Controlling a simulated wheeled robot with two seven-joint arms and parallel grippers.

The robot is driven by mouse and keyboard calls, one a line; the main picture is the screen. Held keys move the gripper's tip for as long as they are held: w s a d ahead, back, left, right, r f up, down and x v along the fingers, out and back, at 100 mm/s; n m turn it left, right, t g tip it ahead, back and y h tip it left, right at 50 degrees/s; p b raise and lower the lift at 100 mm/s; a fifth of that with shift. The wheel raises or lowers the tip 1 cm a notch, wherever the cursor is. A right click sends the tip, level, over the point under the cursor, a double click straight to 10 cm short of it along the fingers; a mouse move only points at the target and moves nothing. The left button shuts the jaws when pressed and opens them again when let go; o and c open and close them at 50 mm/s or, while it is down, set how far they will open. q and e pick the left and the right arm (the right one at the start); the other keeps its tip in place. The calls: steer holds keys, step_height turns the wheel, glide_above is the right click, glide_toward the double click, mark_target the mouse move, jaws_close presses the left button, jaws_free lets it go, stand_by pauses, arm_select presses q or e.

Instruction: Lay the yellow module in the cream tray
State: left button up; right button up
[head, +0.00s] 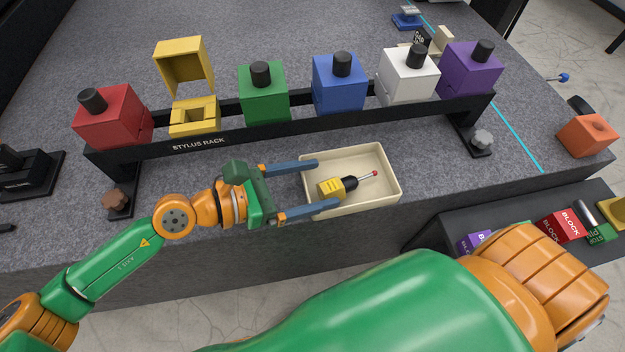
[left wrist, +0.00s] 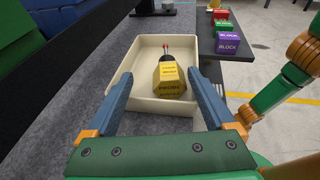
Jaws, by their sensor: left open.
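The yellow module (head: 333,187) lies on its side in the cream tray (head: 391,190), its black part and thin red-tipped stylus pointing right. In the left wrist view the module (left wrist: 168,80) rests in the tray (left wrist: 124,65), with its stylus pointing away from me. My left gripper (head: 326,184) is open, one blue finger at the tray's far left side and the other at its near left side. The module is between or just beyond the fingertips; I cannot tell whether they touch it. In the left wrist view my gripper (left wrist: 162,95) shows its fingers well apart. My right gripper is not visible.
The black stylus rack (head: 270,128) stands behind the tray, holding red, green, blue, white and purple modules. Its yellow holder (head: 192,118) has a raised lid and an empty slot. A dark shelf with blocks (head: 565,224) is at right. An orange block (head: 588,135) sits at the far right.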

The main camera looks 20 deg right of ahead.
arm_select(q)
steer(key=shift+a, duration=0.1)
stand_by(0.4)
steer(key=shift+a+r, duration=0.5)
steer(key=shift+a, duration=0.2)
steer(key=shift+a+r, duration=0.5)
steer(key=shift+a, duration=0.2)
steer(key=shift+a, duration=0.35)
steer(key=b+v, duration=0.1)
steer(key=v, duration=0.5)
steer(key=shift+a+r, duration=0.15)
steer(key=shift+a, duration=0.05)
